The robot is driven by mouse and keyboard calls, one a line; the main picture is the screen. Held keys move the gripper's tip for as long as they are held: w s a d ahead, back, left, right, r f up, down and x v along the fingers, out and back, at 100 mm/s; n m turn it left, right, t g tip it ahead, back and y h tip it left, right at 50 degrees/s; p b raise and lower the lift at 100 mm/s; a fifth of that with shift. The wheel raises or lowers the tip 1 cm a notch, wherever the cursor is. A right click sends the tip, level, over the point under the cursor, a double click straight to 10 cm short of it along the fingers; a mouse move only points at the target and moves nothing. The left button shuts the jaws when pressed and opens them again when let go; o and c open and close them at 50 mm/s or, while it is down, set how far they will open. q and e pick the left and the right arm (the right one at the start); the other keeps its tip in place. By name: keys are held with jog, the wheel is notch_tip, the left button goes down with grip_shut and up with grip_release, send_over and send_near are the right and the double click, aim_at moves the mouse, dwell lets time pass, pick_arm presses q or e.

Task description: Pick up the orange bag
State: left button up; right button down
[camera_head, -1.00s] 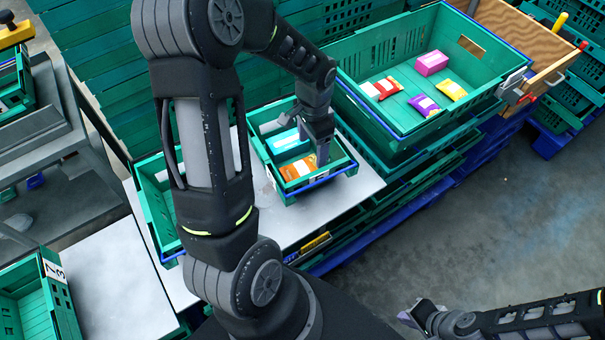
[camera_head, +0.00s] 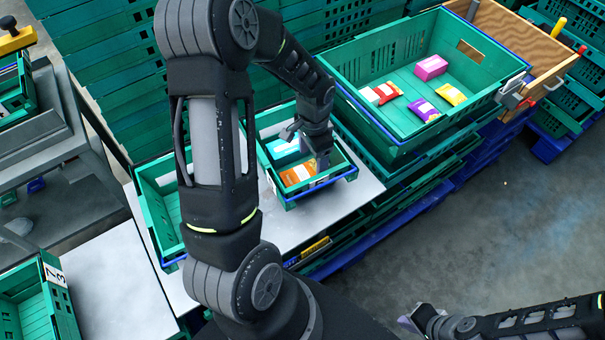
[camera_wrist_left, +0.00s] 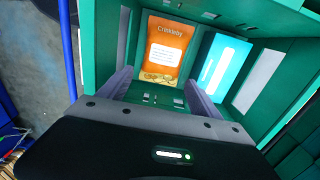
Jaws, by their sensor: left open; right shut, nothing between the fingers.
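The orange bag (camera_head: 298,173) lies in a small green crate (camera_head: 340,172) on the white table, beside a light blue packet (camera_head: 286,148). My left gripper (camera_head: 308,150) is open over this crate. In the left wrist view the orange bag (camera_wrist_left: 164,50) shows its front with lettering, ahead of the open fingers of my left gripper (camera_wrist_left: 158,84), apart from them. The light blue packet (camera_wrist_left: 222,66) is just right of it. My right gripper (camera_head: 408,318) is shut and empty at the bottom right, far from the bag.
A large green crate (camera_head: 400,140) at upper right holds several packets, among them a pink box (camera_head: 430,67). Another small green crate (camera_head: 152,205) stands left of the orange bag's crate. The small crate's walls stand close around my left gripper.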

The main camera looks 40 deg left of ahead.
aim_at(313, 169)
pick_arm(q)
jog(key=f, duration=0.4)
jog(key=shift+w+f+p, duration=0.2)
jog(key=shift+f+p, duration=0.15)
jog(key=shift+p, duration=0.05)
jog(key=shift+c, duration=0.3)
jog(key=c, duration=1)
jog(key=shift+o, duration=0.2)
jog(key=shift+r, duration=0.15)
notch_tip(313, 169, up, 10)
jog(key=b, duration=0.1)
